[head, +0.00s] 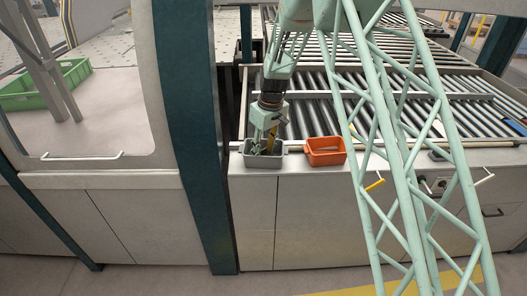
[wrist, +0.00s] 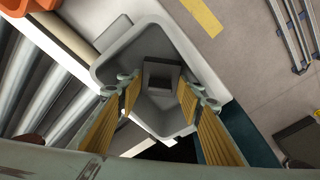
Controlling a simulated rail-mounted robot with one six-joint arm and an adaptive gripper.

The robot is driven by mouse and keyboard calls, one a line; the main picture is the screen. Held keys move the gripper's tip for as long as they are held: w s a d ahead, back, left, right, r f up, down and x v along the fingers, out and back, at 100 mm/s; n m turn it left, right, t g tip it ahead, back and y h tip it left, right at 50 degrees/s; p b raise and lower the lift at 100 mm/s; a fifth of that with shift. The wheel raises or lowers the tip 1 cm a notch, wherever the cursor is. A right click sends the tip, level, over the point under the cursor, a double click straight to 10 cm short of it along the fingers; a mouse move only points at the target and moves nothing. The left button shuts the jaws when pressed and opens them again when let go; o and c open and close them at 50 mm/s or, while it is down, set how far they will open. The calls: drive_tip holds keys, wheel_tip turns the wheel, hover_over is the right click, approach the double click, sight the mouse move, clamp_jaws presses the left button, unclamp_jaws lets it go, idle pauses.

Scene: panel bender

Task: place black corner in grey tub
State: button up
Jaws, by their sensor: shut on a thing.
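The grey tub (head: 277,161) stands on the front ledge of the conveyor cabinet, and its rim and inside fill the middle of the wrist view (wrist: 112,50). My gripper (head: 265,146) points down over the tub, with its fingertips at or just inside the opening. In the wrist view, the yellow-padded fingers of my gripper (wrist: 158,92) are shut on the dark black corner (wrist: 161,72). The corner appears against the tub's inside. I cannot tell whether it touches the tub floor. In the head view the corner is hidden by the gripper and tub wall.
An orange tub (head: 325,151) stands just right of the grey tub. Roller conveyors (head: 310,118) lie behind the ledge. A dark teal post (head: 190,120) rises to the left. A green crate (head: 45,88) sits behind the left-hand window.

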drive_tip(key=shift+f, duration=0.15)
drive_tip(key=o, duration=0.5)
drive_tip(key=shift+c, duration=0.2)
wheel_tip(320, 180, up, 12)
drive_tip(key=s+d, duration=0.1)
drive_tip(key=shift+s, duration=0.15)
idle(0.5)
drive_tip(key=shift+d, duration=0.15)
idle(0.6)
